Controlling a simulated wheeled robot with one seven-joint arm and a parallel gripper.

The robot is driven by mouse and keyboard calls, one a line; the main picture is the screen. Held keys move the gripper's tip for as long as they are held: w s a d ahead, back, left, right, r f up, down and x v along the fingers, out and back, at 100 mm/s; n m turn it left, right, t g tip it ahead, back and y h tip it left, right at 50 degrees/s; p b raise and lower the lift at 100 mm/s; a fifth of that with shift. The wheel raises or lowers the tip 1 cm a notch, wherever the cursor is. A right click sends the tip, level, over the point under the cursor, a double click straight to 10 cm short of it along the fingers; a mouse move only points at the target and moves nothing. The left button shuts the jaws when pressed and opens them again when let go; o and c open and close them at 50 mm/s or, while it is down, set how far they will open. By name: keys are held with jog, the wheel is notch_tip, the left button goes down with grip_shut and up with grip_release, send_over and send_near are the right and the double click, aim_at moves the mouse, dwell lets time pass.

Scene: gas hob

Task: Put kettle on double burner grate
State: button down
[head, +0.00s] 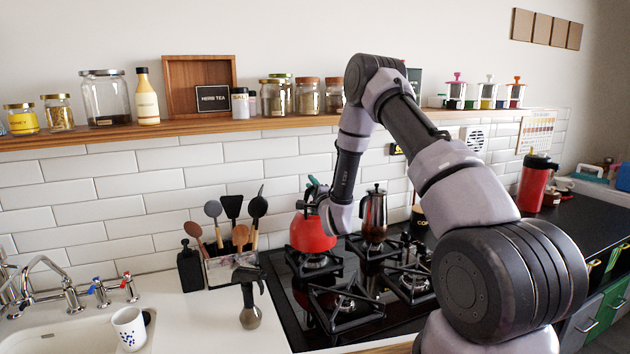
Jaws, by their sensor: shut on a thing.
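The red kettle (312,234) is over the back-left burner grate (314,264) of the black gas hob. It looks roughly upright, and its base is at or just above the grate; I cannot tell whether it touches. My gripper (317,197) is at the top of the kettle and shut on it, at the handle. My wrist hides part of the kettle's right side. Other grates show at the front left (346,305) and front right (410,284) of the hob.
A utensil holder (232,266) and a dark bottle (190,268) stand left of the hob. A shelf (200,130) with jars runs above. The front-left grate is clear.

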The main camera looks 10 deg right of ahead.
jog(key=shift+f, duration=1.7)
jog(key=shift+w+f, duration=0.1)
jog(key=c, duration=0.7)
grip_release()
jog(key=shift+f, duration=0.1)
